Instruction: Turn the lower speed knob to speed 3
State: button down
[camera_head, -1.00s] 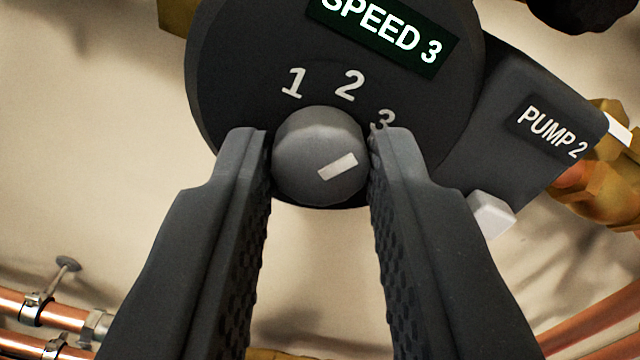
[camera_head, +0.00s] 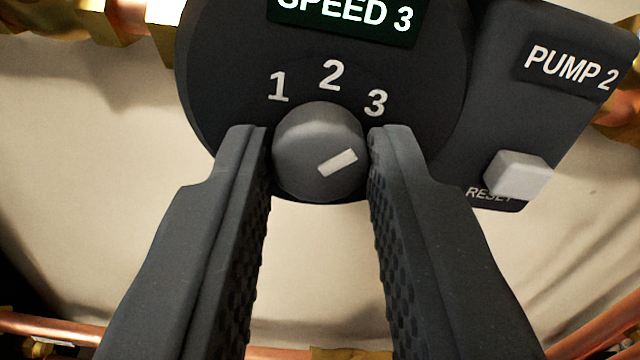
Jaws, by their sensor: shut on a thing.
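The speed knob (camera_head: 318,155) is a round grey dial with a white pointer mark, on the dark round face of a pump (camera_head: 215,75). The mark points to the upper right, towards the side of the 3. The numbers 1, 2 and 3 (camera_head: 376,103) are printed above the knob. The display (camera_head: 345,16) at the top reads SPEED 3. My gripper (camera_head: 319,150) is shut on the knob, with one finger at its left side and one at its right.
A dark box labelled PUMP 2 (camera_head: 570,68) joins the face on the right, with a white RESET button (camera_head: 519,175) close to my right finger. Copper pipes (camera_head: 600,335) run along the bottom, and brass fittings (camera_head: 165,12) show at the top left. The beige wall is bare between them.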

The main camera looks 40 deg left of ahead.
jog(key=c, duration=1.2)
grip_release()
jog(key=shift+d, duration=0.15)
jog(key=b+v, duration=0.1)
jog(key=v, duration=1.2)
jog(key=shift+s+d, duration=0.25)
jog(key=shift+d, duration=0.05)
jog(key=shift+w, duration=0.1)
